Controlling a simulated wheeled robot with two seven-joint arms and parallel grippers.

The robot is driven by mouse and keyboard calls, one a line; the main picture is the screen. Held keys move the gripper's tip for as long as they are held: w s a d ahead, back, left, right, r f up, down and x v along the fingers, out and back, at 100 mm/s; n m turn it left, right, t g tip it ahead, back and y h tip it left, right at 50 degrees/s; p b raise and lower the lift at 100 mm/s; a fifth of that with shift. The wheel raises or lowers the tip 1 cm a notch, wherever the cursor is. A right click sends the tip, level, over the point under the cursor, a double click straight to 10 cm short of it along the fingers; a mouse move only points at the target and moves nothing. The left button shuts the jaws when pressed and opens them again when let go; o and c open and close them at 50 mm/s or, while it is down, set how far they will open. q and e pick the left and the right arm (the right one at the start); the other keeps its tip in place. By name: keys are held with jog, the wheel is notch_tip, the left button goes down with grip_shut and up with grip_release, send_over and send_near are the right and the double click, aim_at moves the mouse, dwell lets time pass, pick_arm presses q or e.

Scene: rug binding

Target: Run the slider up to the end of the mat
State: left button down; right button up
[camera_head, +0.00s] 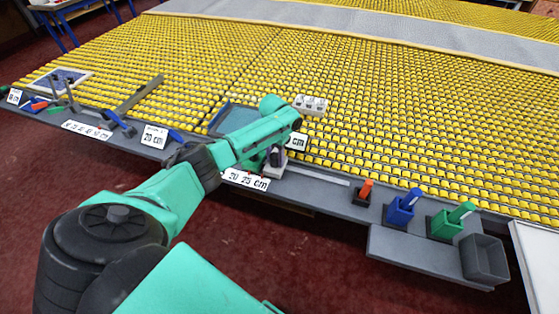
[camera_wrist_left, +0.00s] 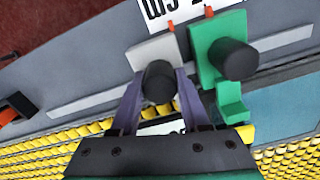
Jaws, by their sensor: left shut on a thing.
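My left gripper (camera_wrist_left: 158,92) is shut on the black knob (camera_wrist_left: 160,82) of a pale grey slider (camera_wrist_left: 150,52), with a purple finger on each side. The slider sits on a long pale rail (camera_wrist_left: 85,101) along the grey bench edge, and its pale block (camera_head: 273,171) shows in the head view below my gripper (camera_head: 277,157). A green slider block (camera_wrist_left: 207,42) with its own black knob stands close beside it. A flat blue-grey mat-like panel (camera_wrist_left: 283,101) lies beyond the green block; it is partly hidden by my arm in the head view (camera_head: 232,118). My right gripper is out of view.
A white card marked 20 25 cm (camera_head: 246,180) is on the bench front. Orange, blue (camera_head: 402,210) and green (camera_head: 449,222) holders and a grey bin (camera_head: 484,260) stand to the right. Yellow bumpy rows (camera_head: 400,110) fill the back. The rail right of the slider is clear.

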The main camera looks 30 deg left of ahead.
pick_arm(q)
jog(key=shift+w+r, duration=0.1)
jog(key=shift+c, duration=1.9)
grip_release()
notch_tip(320, 180, up, 14)
jog(key=b, duration=0.1)
jog(key=shift+r, duration=0.25)
jog(key=shift+f, duration=0.15)
